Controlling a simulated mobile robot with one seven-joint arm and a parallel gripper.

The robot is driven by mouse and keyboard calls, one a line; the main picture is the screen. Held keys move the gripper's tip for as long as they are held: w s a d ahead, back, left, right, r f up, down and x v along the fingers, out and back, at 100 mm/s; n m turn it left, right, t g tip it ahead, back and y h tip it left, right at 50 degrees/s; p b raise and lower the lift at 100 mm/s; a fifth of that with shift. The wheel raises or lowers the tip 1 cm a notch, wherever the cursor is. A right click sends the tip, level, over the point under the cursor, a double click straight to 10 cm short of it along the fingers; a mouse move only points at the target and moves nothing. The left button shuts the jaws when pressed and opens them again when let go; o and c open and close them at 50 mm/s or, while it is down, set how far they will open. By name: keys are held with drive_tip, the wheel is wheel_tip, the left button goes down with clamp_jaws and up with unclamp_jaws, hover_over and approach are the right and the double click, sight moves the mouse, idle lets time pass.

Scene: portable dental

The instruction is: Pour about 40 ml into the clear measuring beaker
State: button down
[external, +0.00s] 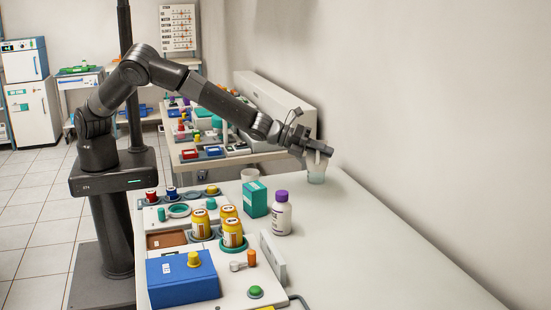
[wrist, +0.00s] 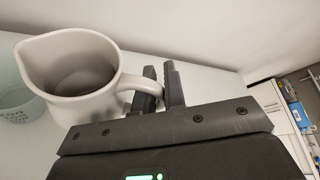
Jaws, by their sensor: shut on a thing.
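My gripper (external: 318,148) is out at the far end of the bench. In the wrist view its two dark fingers (wrist: 162,88) are close together at the handle of a cream pitcher (wrist: 75,60), shut on that handle. The pitcher looks roughly upright, its spout toward the left; its inside is shaded and I cannot tell how much liquid it holds. In the external view the pitcher is small and partly hidden by my gripper. The clear measuring beaker (wrist: 14,104), pale green with faint marks, stands just left of the pitcher; in the external view it appears (external: 316,177) below my gripper.
A whitish cup (external: 250,175), a teal box (external: 255,199) and a purple-capped white bottle (external: 281,214) stand nearer on the bench. Several yellow jars (external: 233,233) and a blue box (external: 183,278) are at the front left. The wall is close on the right.

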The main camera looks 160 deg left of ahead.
drive_tip(key=s+r+n, duration=0.1)
drive_tip(key=s+a+r+n, duration=0.1)
drive_tip(key=s+r+t, duration=0.1)
drive_tip(key=r, duration=0.1)
drive_tip(key=shift+s+a+n, duration=0.4)
drive_tip(key=shift+s+a+f+n+t, duration=0.1)
drive_tip(key=shift+s+f+n+t, duration=0.1)
drive_tip(key=shift+s+n+t, duration=0.3)
drive_tip(key=shift+s+a+r+n+t+p, duration=0.1)
drive_tip(key=shift+s+r+n+t+p, duration=0.1)
drive_tip(key=shift+r+n+p, duration=0.25)
drive_tip(key=shift+s+a+r+n+t+p, duration=0.1)
drive_tip(key=shift+r+n+t+p, duration=0.1)
drive_tip(key=shift+n+p, duration=0.3)
drive_tip(key=shift+s+a+f+n+t+p, duration=0.2)
drive_tip(key=shift+s+n+p, duration=0.2)
drive_tip(key=shift+n, duration=0.15)
drive_tip(key=shift+s+a+f+n+t+p, duration=0.1)
drive_tip(key=shift+s+n+t+p, duration=0.1)
drive_tip(key=shift+s+n+p, duration=0.25)
drive_tip(key=shift+w+d+n, duration=0.15)
drive_tip(key=shift+w+n, duration=0.1)
drive_tip(key=shift+w+d+r+n+y+p, duration=0.15)
drive_tip(key=shift+w+n+y+p, duration=0.15)
drive_tip(key=shift+p, duration=0.15)
